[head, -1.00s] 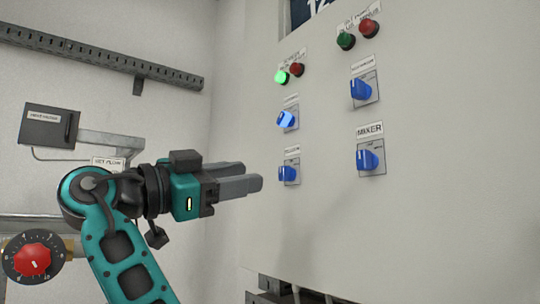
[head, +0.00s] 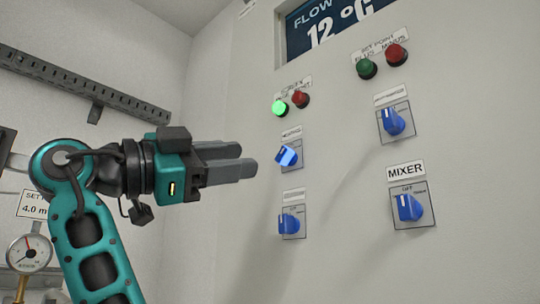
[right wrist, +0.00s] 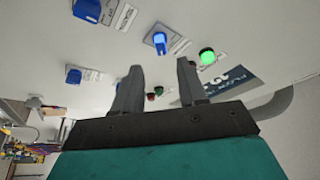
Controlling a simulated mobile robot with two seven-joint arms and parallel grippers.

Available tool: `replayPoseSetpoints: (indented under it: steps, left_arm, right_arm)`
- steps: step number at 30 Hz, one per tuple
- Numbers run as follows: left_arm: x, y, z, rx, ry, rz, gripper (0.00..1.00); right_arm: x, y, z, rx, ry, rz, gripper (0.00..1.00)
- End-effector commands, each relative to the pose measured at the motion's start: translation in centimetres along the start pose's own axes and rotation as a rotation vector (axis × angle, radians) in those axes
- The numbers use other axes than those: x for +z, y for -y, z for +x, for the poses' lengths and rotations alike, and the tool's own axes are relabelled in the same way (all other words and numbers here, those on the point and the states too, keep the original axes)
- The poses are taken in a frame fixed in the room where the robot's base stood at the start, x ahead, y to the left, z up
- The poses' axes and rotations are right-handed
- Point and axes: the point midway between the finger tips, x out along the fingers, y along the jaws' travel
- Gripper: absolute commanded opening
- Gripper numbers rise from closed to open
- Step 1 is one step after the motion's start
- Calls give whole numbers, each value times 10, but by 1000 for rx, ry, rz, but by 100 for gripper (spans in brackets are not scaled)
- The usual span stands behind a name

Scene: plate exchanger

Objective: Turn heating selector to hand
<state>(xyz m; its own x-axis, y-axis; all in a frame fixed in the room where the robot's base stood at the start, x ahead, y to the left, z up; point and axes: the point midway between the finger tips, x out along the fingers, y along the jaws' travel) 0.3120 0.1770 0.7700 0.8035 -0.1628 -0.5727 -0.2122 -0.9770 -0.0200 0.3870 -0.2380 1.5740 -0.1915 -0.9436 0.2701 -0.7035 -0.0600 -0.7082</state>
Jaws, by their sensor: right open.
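The heating selector is a blue knob (head: 287,155) on a small plate, below the lit green lamp on the light panel. Its label is too blurred to read surely. The knob's pointer is tilted to the upper left. My right gripper (head: 246,160) is open and empty, just left of this knob in the head view and apart from it. In the right wrist view, the knob below the green lamp (right wrist: 160,42) shows beyond the open fingers (right wrist: 160,66). My left gripper is not in view.
Another blue selector (head: 290,223) sits below, with two more on the right, the lower labelled MIXER (head: 409,208). Lamps include a lit green one (head: 279,108) and a red one (head: 300,98). A display (head: 335,25) reads 12 °C. A gauge (head: 29,253) stands at left.

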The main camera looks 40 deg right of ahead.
Motion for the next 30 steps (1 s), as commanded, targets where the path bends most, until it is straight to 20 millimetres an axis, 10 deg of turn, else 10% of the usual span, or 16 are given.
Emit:
replayPoseSetpoints:
  steps: [12, 23, 30]
  left_arm:
    - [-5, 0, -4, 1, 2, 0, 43]
    - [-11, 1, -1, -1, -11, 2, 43]
    - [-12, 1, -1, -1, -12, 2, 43]
  right_arm:
    - [0, 0, 67, 0, 0, -1, 42]
    - [0, 0, 72, -1, 0, -2, 42]
    - [0, 0, 72, -1, 0, -1, 20]
